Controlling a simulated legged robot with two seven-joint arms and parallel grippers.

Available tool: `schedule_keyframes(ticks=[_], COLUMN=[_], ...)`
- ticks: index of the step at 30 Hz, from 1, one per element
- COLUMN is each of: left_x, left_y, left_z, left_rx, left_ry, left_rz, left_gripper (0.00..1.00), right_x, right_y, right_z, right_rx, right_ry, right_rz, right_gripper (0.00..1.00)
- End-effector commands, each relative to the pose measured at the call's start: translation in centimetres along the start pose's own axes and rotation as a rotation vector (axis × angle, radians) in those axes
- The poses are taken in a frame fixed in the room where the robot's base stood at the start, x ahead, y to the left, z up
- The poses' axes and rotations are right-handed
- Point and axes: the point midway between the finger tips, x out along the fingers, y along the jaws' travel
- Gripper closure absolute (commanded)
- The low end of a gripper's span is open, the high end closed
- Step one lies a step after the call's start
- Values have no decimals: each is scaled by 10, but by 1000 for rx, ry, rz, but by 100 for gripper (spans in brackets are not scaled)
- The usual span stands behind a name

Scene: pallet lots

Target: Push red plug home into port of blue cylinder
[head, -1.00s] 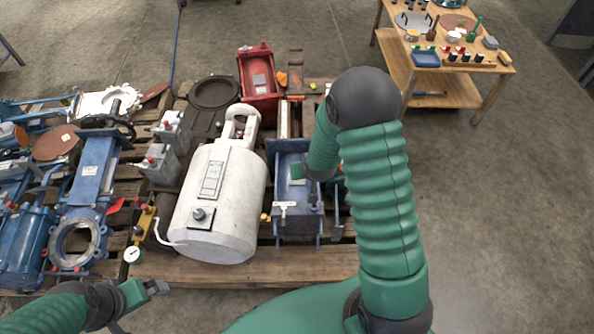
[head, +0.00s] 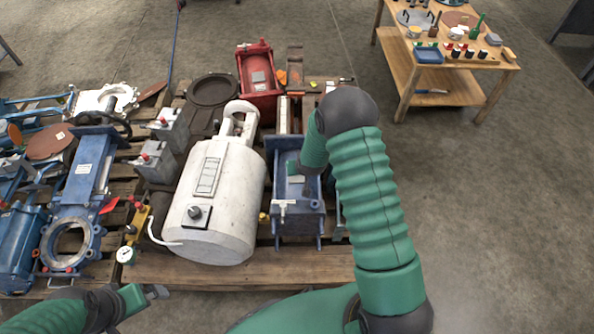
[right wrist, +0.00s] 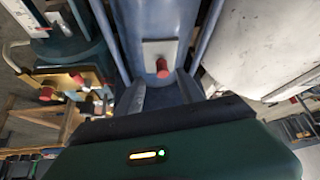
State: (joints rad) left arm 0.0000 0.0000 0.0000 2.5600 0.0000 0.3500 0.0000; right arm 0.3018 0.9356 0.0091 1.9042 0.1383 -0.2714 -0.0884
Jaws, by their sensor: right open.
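The blue cylinder (head: 298,222) lies on the pallet to the right of the white tank, partly hidden by my right arm. In the right wrist view its blue body (right wrist: 160,22) runs away from the gripper. The red plug (right wrist: 162,67) stands out of a pale plate (right wrist: 158,52) on it; how deep it sits cannot be told. My right gripper (right wrist: 164,88) is open, its fingers either side of the plug's line, with no visible contact. In the head view its fingertips are hidden. My left gripper (head: 153,292) is at the lower left, away from the cylinder; its jaw gap is unclear.
The white tank (head: 215,200) lies close on the cylinder's left. A red cylinder (head: 259,80) is behind. Blue valves (head: 72,235) and a gauge (head: 125,255) are at left. A wooden workbench (head: 440,85) stands at back right. The floor at right is clear.

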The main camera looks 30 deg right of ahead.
Motion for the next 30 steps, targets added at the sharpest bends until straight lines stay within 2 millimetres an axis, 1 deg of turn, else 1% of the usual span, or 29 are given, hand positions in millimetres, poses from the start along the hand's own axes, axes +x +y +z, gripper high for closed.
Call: schedule_keyframes(ticks=[2, 5, 8, 12, 23, 26, 30], left_x=[2, 14, 28, 34, 32, 32, 32], left_y=[0, 0, 0, 0, 0, 0, 0], left_z=[0, 3, 7, 8, 8, 8, 8], left_rx=[0, 0, 0, 0, 0, 0, 0], left_ry=[0, 0, 0, 0, 0, 0, 0], left_rz=[0, 0, 0, 0, 0, 0, 0], left_gripper=[0, 0, 0, 0, 0, 0, 0], right_x=[3, 18, 38, 52, 52, 52, 52], right_y=[0, -2, -5, -4, -4, -4, -4], right_z=[1, 2, 2, 0, -2, -2, -2], right_rx=[0, -1, -2, 0, 0, 0, 0], right_ry=[0, 1, 2, 0, 0, 0, 0], right_rz=[0, 0, 0, 0, 0, 0, 0], right_gripper=[55, 55, 55, 55, 55, 67, 85])
